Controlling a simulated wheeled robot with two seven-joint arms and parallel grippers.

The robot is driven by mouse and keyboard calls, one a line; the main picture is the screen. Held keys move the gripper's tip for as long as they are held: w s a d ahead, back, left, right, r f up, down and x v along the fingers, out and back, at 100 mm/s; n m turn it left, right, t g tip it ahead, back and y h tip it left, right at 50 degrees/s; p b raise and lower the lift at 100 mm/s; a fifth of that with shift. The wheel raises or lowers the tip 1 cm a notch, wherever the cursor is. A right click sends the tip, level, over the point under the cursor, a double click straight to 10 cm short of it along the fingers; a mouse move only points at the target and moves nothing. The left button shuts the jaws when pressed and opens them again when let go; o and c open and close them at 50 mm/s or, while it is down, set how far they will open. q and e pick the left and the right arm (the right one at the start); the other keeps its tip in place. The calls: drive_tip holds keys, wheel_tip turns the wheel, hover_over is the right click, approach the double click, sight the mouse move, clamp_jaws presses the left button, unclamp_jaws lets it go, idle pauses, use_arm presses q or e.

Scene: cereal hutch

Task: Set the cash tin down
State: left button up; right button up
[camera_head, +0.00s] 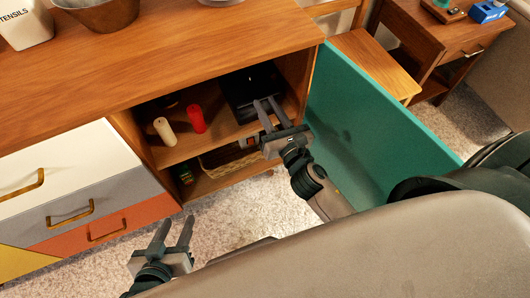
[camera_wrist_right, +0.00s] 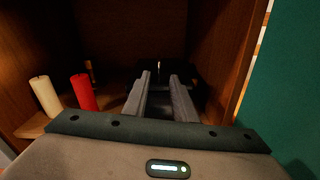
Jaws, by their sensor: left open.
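The black cash tin (camera_head: 243,85) is inside the open cupboard, toward the right of its upper shelf (camera_head: 178,151). In the right wrist view the tin (camera_wrist_right: 195,76) is a dark shape beyond the fingers. My right gripper (camera_head: 265,104) reaches into the cupboard, its fingers at the near side of the tin. In the wrist view its fingertips (camera_wrist_right: 161,76) are apart; whether they grip part of the tin is too dark to tell. The tin's underside is hidden. My left gripper (camera_head: 174,229) is open and empty, low in front of the drawers.
A cream candle (camera_head: 165,131) and a red candle (camera_head: 196,119) stand left of the tin. A wicker basket (camera_head: 222,157) is on the lower shelf. The teal door (camera_head: 365,120) stands open at the right. A bowl (camera_head: 100,13) is on the hutch top.

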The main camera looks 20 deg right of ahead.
drive_tip(key=s+a+f+m+g+y, duration=0.1)
drive_tip(key=s+a+f+m+g, duration=0.1)
drive_tip(key=s+m, duration=0.4)
drive_tip(key=s+a+f+m+g+y, duration=0.1)
drive_tip(key=s+a+f+m+g, duration=0.2)
drive_tip(key=m, duration=1.2)
drive_tip(key=s+a+f+m+g+y, duration=0.1)
drive_tip(key=s+a+f+m+g, duration=0.1)
drive_tip(key=s+m, duration=0.8)
drive_tip(key=shift+a+f+m+g+y, duration=0.45)
drive_tip(key=shift+a+f, duration=0.25)
drive_tip(key=shift+a, duration=0.2)
drive_tip(key=shift+s, duration=0.1)
